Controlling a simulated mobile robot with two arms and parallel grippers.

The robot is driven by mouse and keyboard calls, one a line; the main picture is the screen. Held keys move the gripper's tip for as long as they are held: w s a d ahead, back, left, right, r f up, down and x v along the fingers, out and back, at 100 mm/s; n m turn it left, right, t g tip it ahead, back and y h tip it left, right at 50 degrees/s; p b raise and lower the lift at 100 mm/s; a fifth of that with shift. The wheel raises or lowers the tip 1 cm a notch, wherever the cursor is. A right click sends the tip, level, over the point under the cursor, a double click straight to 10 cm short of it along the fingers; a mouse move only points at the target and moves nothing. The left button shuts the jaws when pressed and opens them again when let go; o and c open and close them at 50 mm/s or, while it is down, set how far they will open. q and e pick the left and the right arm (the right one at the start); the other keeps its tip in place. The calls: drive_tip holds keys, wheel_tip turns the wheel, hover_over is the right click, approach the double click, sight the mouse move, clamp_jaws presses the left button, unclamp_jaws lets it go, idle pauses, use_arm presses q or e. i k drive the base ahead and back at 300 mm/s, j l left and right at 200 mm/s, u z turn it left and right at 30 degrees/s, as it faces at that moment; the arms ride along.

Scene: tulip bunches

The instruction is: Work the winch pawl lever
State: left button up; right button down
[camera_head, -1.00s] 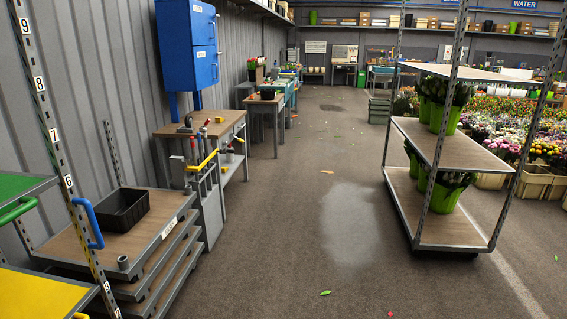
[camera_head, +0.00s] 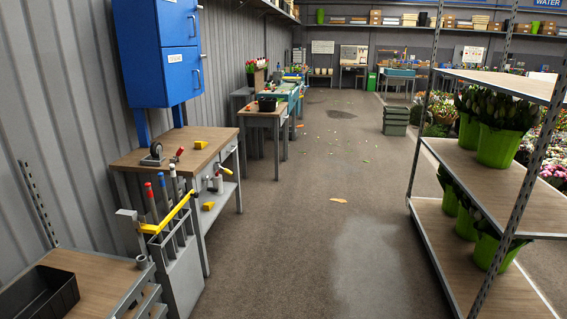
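I cannot make out a winch or a pawl lever for certain in the head view. A small red-handled item (camera_head: 178,155) lies on the wooden workbench (camera_head: 140,160) at the left, beside a caster wheel (camera_head: 153,154). In front of the bench, a grey rack (camera_head: 182,272) holds upright rods with red, blue and white tops, and a yellow bar (camera_head: 172,214) slants across it. Neither of my grippers is in view.
A blue cabinet (camera_head: 165,55) hangs above the bench. A stacked wooden platform (camera_head: 90,272) with a black tray (camera_head: 38,297) is at the lower left. A shelf trolley (camera_head: 480,180) with green flower buckets stands at the right.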

sight(228, 172)
drive_tip(key=i+l, duration=0.1)
drive_tip(key=i, duration=2.05)
drive_tip(key=i+u, duration=0.5)
drive_tip(key=i+l+u, duration=0.25)
drive_tip(key=u, duration=0.2)
drive_tip(key=i+l+u, duration=0.8)
drive_tip(key=u, duration=0.15)
drive_tip(key=l, duration=0.1)
